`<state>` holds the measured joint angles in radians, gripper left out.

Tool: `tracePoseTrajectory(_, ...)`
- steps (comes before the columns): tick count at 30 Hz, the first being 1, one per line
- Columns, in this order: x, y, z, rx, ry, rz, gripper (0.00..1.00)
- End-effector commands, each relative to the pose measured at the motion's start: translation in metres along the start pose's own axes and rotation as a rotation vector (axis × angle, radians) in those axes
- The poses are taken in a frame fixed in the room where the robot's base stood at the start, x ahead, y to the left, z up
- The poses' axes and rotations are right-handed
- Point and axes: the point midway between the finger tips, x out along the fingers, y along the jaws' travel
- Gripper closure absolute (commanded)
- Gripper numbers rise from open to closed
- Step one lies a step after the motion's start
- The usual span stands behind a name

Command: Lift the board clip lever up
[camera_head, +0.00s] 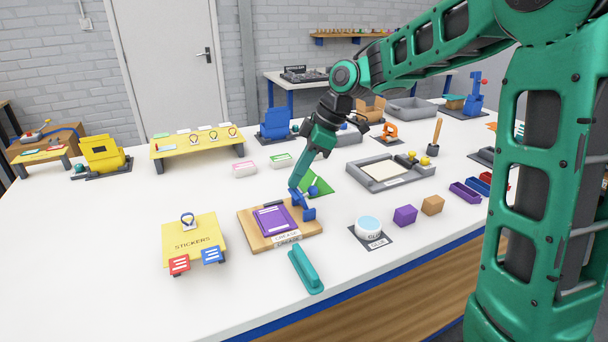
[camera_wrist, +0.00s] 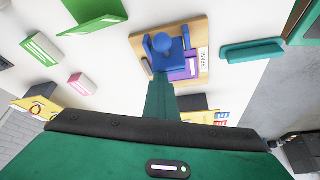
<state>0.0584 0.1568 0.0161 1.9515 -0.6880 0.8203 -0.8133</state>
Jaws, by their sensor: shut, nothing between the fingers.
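The crease board (camera_head: 262,240) is a wooden plate with a purple sheet (camera_head: 273,220) on it. A blue clip (camera_head: 308,213) stands at the board's right edge, and its lever ends in a round blue knob (camera_head: 313,190). The knob also shows in the wrist view (camera_wrist: 162,42), over the blue clip body. My green gripper (camera_head: 294,184) points down just left of the knob, at the back of the clip. In the wrist view its shut fingers (camera_wrist: 162,76) reach the clip's near edge. I cannot tell whether they touch it. They hold nothing.
A teal bar (camera_head: 305,270) lies in front of the board. A yellow sticker stand (camera_head: 193,240) is to the left. A glue pot (camera_head: 368,228) and a purple block (camera_head: 405,215) stand to the right. A green wedge (camera_head: 318,184) lies behind the clip. The front left tabletop is clear.

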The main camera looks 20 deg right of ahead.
Motion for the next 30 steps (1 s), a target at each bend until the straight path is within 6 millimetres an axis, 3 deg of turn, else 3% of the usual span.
tracePoseTrajectory(1, 0.002, 0.008, 0.039, 0.085, -0.048, -0.007, 1.0)
tracePoseTrajectory(30, 0.002, 0.003, 0.028, 0.064, -0.045, -0.007, 1.0)
